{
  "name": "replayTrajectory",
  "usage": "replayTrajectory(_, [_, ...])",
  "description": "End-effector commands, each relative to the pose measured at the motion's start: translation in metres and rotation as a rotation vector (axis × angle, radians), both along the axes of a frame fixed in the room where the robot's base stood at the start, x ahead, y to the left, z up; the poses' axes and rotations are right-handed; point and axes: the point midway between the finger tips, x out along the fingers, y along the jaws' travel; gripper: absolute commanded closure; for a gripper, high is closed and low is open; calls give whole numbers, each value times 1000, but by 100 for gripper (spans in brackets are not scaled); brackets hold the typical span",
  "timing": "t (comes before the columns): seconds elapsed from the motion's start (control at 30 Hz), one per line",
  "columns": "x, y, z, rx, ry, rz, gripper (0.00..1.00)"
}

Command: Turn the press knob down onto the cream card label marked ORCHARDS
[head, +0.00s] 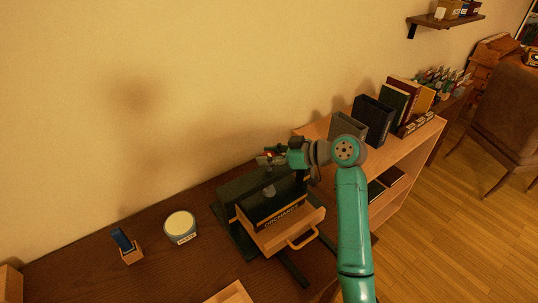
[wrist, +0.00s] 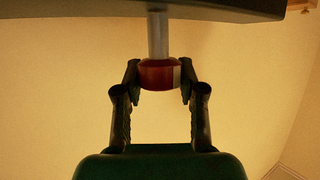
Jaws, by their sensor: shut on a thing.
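My gripper (head: 272,158) is above the dark press (head: 240,187) on the desk. In the wrist view my gripper (wrist: 159,78) has its two fingers on either side of the red press knob (wrist: 157,74), shut on it. The knob has a pale patch on one side and sits on a grey metal shaft (wrist: 157,35) that runs to a dark beam (wrist: 220,10). In the head view the word ORCHARDS (head: 281,216) shows on the front below the press. The card surface and whether anything presses on it cannot be made out.
A wooden drawer (head: 296,237) with a loop handle stands out at the press front. A round pale-topped tub (head: 180,226) and a small wooden holder with a blue item (head: 126,245) are to the left. A wooden shelf unit (head: 408,150) with books stands right.

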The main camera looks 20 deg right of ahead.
Motion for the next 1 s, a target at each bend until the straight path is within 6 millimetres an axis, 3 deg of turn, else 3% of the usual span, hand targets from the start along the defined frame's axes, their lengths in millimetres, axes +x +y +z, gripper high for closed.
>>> replayTrajectory(0.37, [-1,1,0,0,-1,-99,95])
replayTrajectory(1.0, [-1,3,1,1,-3,-665,95])
